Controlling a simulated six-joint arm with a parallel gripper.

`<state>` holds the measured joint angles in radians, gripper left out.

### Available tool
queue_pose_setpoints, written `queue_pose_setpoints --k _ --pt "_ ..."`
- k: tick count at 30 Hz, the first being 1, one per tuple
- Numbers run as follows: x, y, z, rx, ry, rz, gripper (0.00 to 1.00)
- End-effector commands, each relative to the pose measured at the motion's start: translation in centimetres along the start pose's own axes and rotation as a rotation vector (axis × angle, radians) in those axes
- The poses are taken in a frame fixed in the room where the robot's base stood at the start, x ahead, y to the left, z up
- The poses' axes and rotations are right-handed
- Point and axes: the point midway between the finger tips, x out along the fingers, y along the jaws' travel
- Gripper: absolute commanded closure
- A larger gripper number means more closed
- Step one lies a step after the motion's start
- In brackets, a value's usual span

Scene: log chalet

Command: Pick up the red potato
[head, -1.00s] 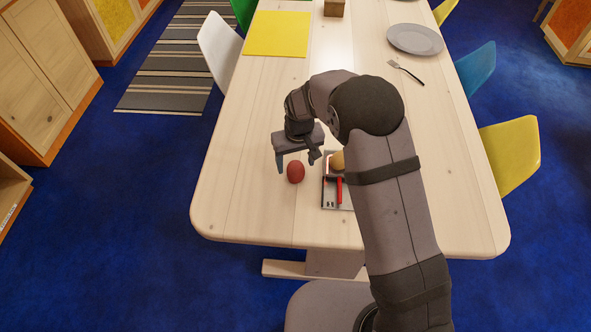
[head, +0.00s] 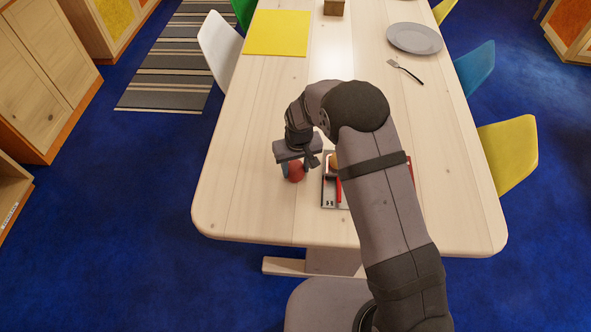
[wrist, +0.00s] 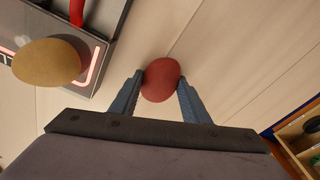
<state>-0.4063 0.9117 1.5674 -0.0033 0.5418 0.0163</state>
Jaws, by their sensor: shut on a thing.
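The red potato (head: 295,172) is on the wooden table, left of a grey tray. In the wrist view the red potato (wrist: 161,80) sits between the two blue-grey fingertips. My gripper (wrist: 160,88) is shut on it, one finger on each side. In the head view my gripper (head: 294,168) is low over the table and hides the top of the potato. I cannot tell whether the potato is lifted off the table.
The grey tray (head: 328,198) lies just right of the potato, partly hidden by my arm. A yellow-brown potato (wrist: 46,62) and a red item (wrist: 77,12) are on it. The table's left side is clear.

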Motion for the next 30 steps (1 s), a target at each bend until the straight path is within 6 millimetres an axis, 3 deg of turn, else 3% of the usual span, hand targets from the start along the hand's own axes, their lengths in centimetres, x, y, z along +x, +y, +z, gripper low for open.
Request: queue_pose_setpoints --k 8,24,30 --pt "-0.8 0.0 -0.2 0.0 0.004 0.0 0.81" --pt "-8.6 0.0 -1.2 0.0 0.004 0.0 0.81" --pt "-9.8 0.0 -1.2 0.0 0.001 0.0 0.81"
